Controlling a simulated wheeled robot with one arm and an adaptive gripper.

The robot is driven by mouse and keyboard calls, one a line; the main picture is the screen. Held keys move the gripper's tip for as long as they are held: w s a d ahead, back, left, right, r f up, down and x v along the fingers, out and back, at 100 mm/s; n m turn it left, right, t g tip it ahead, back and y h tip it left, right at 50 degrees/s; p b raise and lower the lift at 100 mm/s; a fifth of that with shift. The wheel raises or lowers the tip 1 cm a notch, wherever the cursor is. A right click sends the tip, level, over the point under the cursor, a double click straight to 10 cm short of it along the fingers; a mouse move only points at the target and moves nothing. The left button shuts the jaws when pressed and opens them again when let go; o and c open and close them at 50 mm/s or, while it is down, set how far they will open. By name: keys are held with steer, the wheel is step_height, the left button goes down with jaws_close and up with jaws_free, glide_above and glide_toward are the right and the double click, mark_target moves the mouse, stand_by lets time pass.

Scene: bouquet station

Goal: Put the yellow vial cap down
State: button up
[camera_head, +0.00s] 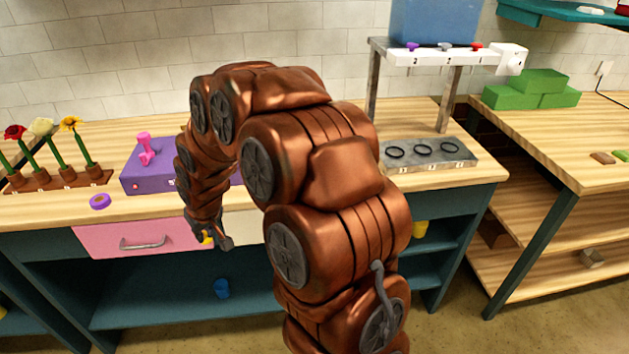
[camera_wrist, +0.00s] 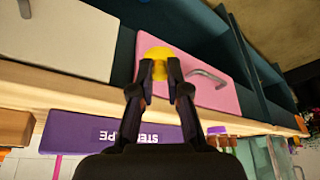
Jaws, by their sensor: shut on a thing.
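My gripper (camera_head: 222,241) hangs low at the front of the wooden counter, beside the pink drawer. It is shut on the yellow vial cap (camera_head: 207,238). In the wrist view the yellow vial cap (camera_wrist: 158,58) shows round and yellow between the two dark fingertips (camera_wrist: 159,72), in front of the pink drawer. Part of the cap is hidden by the fingers. In the head view my arm hides the middle of the counter.
The counter (camera_head: 50,208) bears a purple box (camera_head: 150,180), a purple ring (camera_head: 100,201) and potted flowers (camera_head: 45,150). The pink drawer (camera_head: 100,240) is below. A grey stand with rings (camera_head: 440,163) is at the right.

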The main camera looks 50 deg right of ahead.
steer(key=s+d+r+n+b, duration=0.1)
steer(key=s+d+r, duration=0.3)
steer(key=s+d, duration=0.7)
steer(key=s+d+r+n+b, duration=0.1)
steer(key=s+d+r, duration=0.55)
steer(key=d, duration=0.65)
steer(key=shift+y, duration=0.3)
steer(key=w+d+f+p, duration=0.1)
steer(key=w+d, duration=0.1)
steer(key=w, duration=0.1)
steer(key=w+d+f+p, duration=0.1)
steer(key=w+d, duration=0.2)
steer(key=w, duration=0.1)
steer(key=w+d+f+p, duration=0.1)
steer(key=w+d+p, duration=0.1)
steer(key=w, duration=0.2)
steer(key=shift+d, duration=0.4)
steer(key=shift+d, duration=0.1)
steer(key=shift+w+d, duration=0.1)
steer(key=shift+w, duration=0.1)
step_height(320, 180, down, 2)
steer(key=shift+s+f+p, duration=0.1)
steer(key=shift+f+p, duration=0.1)
steer(key=shift+p, duration=0.75)
steer(key=shift+f, duration=0.6)
steer(key=shift+f, duration=0.2)
steer(key=o, duration=0.7)
